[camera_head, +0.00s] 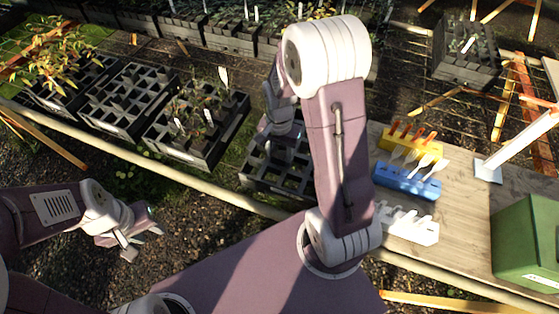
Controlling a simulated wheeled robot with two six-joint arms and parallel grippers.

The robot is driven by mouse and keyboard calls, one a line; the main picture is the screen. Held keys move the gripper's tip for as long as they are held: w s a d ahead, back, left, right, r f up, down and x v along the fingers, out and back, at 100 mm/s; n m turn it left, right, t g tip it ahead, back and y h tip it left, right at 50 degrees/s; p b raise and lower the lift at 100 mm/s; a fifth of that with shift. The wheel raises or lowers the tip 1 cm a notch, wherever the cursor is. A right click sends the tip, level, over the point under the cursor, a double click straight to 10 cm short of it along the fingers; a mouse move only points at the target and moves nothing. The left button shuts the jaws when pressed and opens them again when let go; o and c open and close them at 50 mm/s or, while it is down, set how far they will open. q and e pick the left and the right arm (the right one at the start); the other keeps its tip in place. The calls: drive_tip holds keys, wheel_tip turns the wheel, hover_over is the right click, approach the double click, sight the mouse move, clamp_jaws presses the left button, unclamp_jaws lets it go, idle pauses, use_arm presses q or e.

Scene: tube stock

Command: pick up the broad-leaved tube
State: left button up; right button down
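Leafy plants (50,52) with broad yellow-green and reddish leaves stand in the far-left tray (85,85). Thinner, sparse plants with white labels (200,112) stand in a dark tray (185,150). I cannot tell for certain which is the broad-leaved tube. My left gripper (142,241) is low at the left, its fingers apart and empty, away from the trays. My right arm rises across the middle and bends down over another tray (270,182). My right gripper (280,140) is over that tray, partly behind the arm; its fingertips cannot be made out.
A grid tray (130,108) stands between the planted trays. At right, a wooden board carries yellow (410,140), blue (407,181) and white (410,226) holders and a green box (527,240). More dark crates (230,36) line the back; another (465,58) stands back right.

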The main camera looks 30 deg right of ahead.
idle(0.3)
wheel_tip(320, 180, up, 18)
drive_tip(key=p, duration=0.3)
drive_tip(key=shift+p, duration=0.3)
